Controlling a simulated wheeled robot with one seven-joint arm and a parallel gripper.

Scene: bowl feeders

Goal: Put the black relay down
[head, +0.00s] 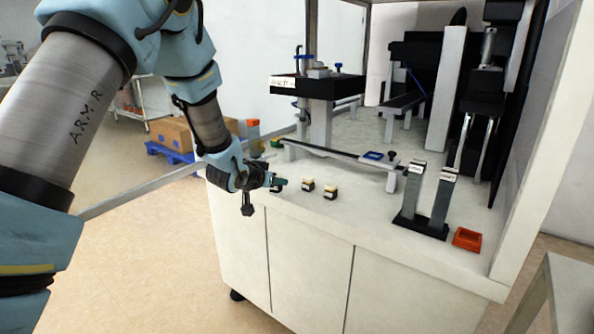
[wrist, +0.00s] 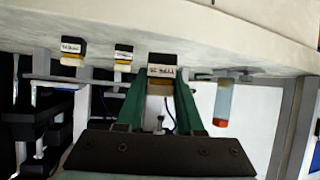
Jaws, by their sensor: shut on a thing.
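My gripper (head: 280,183) is low over the front left of the white worktop in the head view. In the wrist view its green fingers (wrist: 162,85) are shut on a relay (wrist: 162,72) with a black top, a white label and a tan lower part. The picture there looks upside down, and I cannot tell whether the relay touches the worktop. Two similar small black, white and tan blocks stand in a row beside it: a nearer one (head: 308,185) and a farther one (head: 330,193). Both also show in the wrist view, left of the fingers.
The white worktop (head: 375,212) is bare right of the blocks. Two grey labelled posts (head: 427,200) and an orange tray (head: 467,239) stand farther right. A long rail (head: 330,152) and machinery lie behind. An orange-topped container (head: 253,130) is behind my gripper.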

